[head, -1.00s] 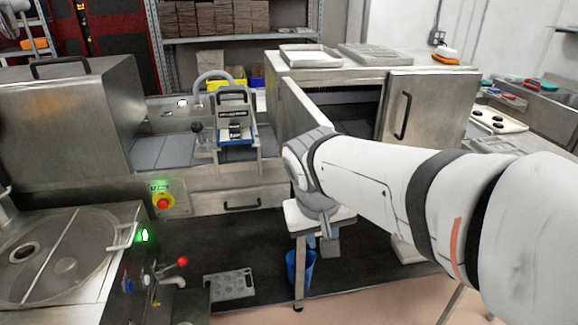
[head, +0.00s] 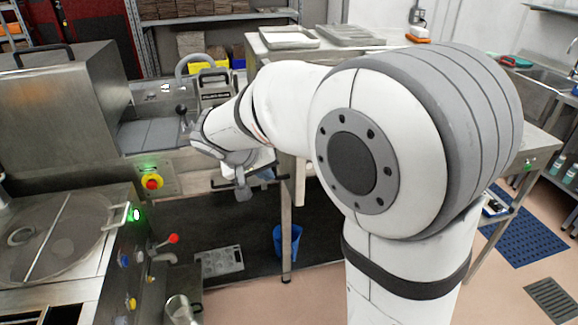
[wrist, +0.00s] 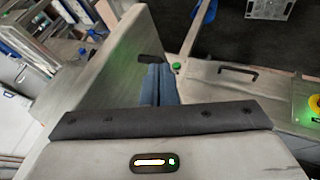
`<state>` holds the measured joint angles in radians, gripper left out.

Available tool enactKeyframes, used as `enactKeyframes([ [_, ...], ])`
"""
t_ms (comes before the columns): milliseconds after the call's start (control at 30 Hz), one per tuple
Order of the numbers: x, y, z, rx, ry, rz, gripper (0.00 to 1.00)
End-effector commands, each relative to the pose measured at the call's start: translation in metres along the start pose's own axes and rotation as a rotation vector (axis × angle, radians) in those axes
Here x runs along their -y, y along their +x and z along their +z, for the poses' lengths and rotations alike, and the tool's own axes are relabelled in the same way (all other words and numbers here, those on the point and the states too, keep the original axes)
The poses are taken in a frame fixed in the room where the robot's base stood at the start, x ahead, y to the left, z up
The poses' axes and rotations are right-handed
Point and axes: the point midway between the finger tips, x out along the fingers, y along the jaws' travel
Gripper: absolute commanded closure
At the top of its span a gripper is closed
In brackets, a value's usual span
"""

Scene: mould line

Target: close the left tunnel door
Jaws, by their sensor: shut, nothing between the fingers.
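The left tunnel door appears in the wrist view as a pale metal panel (wrist: 112,62) standing out at an angle, with a dark handle (wrist: 150,58) near its edge. My gripper (wrist: 158,68) is shut and empty, its blue-grey fingertips close to that handle. I cannot tell whether they touch it. My arm hides the door and most of the tunnel front there. The tunnel's top (head: 262,50) shows behind the arm.
Trays (head: 290,38) lie on the tunnel's top. A drawer handle (wrist: 238,70) and a red emergency button (head: 152,183) are close by. A blue bin (head: 287,240) and a holed grey tray (head: 219,261) are below. Open floor (head: 500,290) lies at right.

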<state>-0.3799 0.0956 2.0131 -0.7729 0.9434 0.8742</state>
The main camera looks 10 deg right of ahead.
Motion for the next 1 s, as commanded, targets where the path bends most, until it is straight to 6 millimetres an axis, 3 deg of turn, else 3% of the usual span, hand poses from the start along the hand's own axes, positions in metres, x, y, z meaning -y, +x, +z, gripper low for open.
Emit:
enactKeyframes([
  [33,-0.002,0.01,0.0,0.005,0.001,0.002,1.0],
  [100,-0.017,0.012,-0.001,0.003,0.005,0.002,1.0],
  [300,-0.034,0.023,0.0,0.001,0.003,0.0,1.0],
  [667,-0.037,0.026,0.001,0.001,0.002,0.0,1.0],
  [700,-0.057,0.035,0.002,0.006,0.014,0.005,1.0],
  [833,-0.043,0.029,0.001,0.002,0.005,0.001,1.0],
  [1000,-0.051,0.035,0.002,0.003,0.008,0.002,1.0],
])
